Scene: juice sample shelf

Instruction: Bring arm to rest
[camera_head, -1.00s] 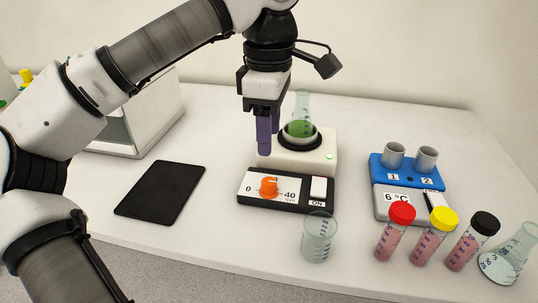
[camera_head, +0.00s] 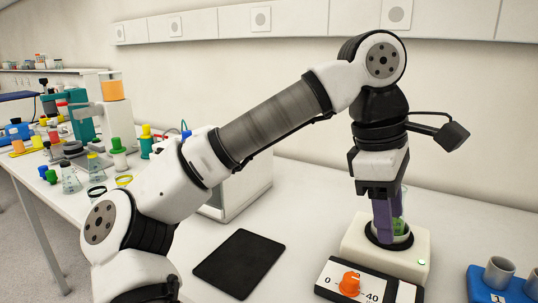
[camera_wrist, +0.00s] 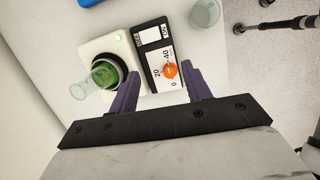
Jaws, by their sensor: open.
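My gripper (camera_head: 383,217) points down above the white stirrer device (camera_head: 357,236) on the bench. In the wrist view my gripper (camera_wrist: 160,82) has its two purple fingers spread apart with nothing held between them. A conical flask with green liquid (camera_wrist: 106,74) sits in the device's round dark holder, beside the fingers. In the head view the flask (camera_head: 398,226) is mostly hidden behind the fingers. The device's front panel has an orange knob (camera_head: 349,282), which also shows in the wrist view (camera_wrist: 170,71).
A black flat pad (camera_head: 239,263) lies left of the device. A blue rack with grey cups (camera_head: 483,287) stands at the right edge. An empty beaker (camera_wrist: 205,14) stands near the device. A second bench (camera_head: 30,165) at the left holds several bottles and flasks.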

